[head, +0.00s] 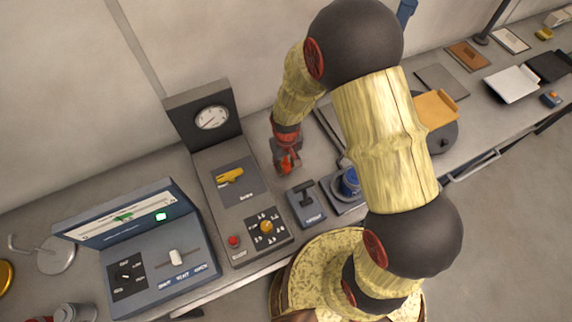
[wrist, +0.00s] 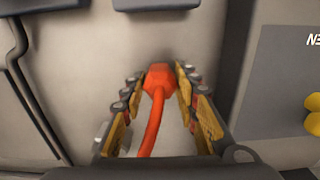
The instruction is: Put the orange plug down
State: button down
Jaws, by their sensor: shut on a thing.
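The orange plug (wrist: 158,78) sits between the two fingers of my gripper (wrist: 160,92) in the wrist view, with its orange cord running down toward the camera. The fingers are shut on it. In the head view my gripper (head: 286,160) points down beside the grey gauge panel, and a bit of the orange plug (head: 286,167) shows at its tip. The grey bench surface lies beneath; I cannot tell whether the plug touches it.
The gauge panel (head: 211,160) with a yellow handle (head: 229,176) stands left of my gripper. A dark lever box (head: 307,204) and a blue round part (head: 349,182) are close in front and to the right. A blue console (head: 160,273) stands further left.

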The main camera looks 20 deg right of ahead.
jog(key=shift+f+b, duration=0.3)
jog(key=shift+f, duration=0.2)
jog(key=c, duration=1.5)
grip_release()
jog(key=shift+o, duration=0.6)
jog(key=shift+r+p, duration=0.5)
jog(key=shift+r, duration=0.1)
notch_tip(320, 180, up, 12)
notch_tip(320, 180, up, 18)
jog(key=m+t, duration=0.1)
jog(key=t, duration=0.2)
send_over(286, 164)
jog(key=s+d, duration=0.4)
jog(key=s, duration=0.1)
jog(key=s+d+r+m+t, duration=0.1)
jog(key=s+d+r+t, duration=0.1)
jog(key=s+r, duration=0.7)
jog(key=shift+s+d+r+t+p, duration=0.15)
jog(key=shift+s+d+t+p, duration=0.25)
jog(key=shift+s, duration=0.65)
